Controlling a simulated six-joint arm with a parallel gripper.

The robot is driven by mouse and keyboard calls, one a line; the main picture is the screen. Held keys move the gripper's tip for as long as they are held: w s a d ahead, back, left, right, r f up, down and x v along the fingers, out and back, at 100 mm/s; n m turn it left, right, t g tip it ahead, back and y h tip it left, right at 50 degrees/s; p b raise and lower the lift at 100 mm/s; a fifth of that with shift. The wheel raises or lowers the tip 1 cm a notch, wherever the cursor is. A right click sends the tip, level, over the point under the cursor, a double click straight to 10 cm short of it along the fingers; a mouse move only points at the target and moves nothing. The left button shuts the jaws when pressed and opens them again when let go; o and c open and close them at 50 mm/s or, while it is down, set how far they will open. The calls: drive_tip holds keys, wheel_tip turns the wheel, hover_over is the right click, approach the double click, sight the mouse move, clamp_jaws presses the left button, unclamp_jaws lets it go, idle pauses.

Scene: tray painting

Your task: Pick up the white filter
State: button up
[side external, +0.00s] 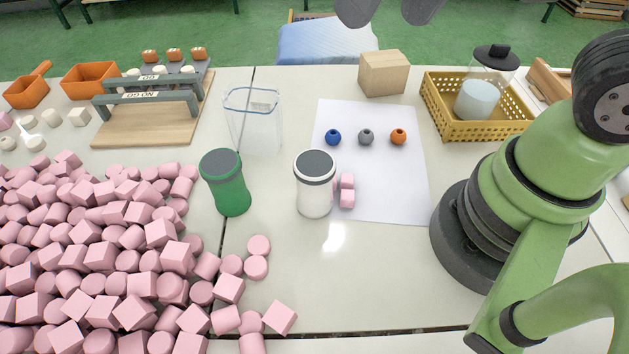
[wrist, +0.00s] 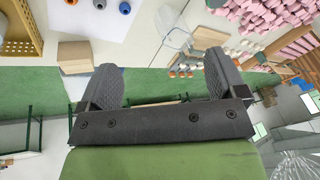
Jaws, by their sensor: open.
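The white filter (side external: 314,190) is a white cylinder with a dark grey top. It stands upright on the table in the side view, left of centre on the sheet's left edge. Pink blocks (side external: 347,190) lie close on its right. I cannot make it out in the wrist view. My gripper shows only as two dark fingertips (side external: 390,10) at the top edge of the side view, far beyond and above the filter. In the wrist view my gripper (wrist: 162,75) has its fingers wide apart with nothing between them.
A similar green cylinder (side external: 226,185) stands left of the filter. A clear container (side external: 255,130) is behind them. Blue, grey and orange beads sit on the white sheet (side external: 390,180). Pink blocks crowd the left. A wooden box (side external: 383,74) and yellow basket (side external: 486,128) stand behind.

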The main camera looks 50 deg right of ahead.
sight(314, 163)
drive_tip(key=w+a+f+n+g, duration=0.1)
drive_tip(key=a+f, duration=0.1)
drive_tip(key=f, duration=0.3)
drive_tip(key=w+a+f+n+g+h, duration=0.1)
drive_tip(key=a+f, duration=0.1)
drive_tip(key=f, duration=0.3)
drive_tip(key=w+a+f+n+g+h, duration=0.1)
drive_tip(key=a+f, duration=0.2)
drive_tip(key=f, duration=0.3)
drive_tip(key=shift+g, duration=0.4)
drive_tip(key=shift+w+f, duration=0.2)
drive_tip(key=shift+f, duration=2.65)
drive_tip(key=shift+c, duration=0.4)
drive_tip(key=c, duration=1)
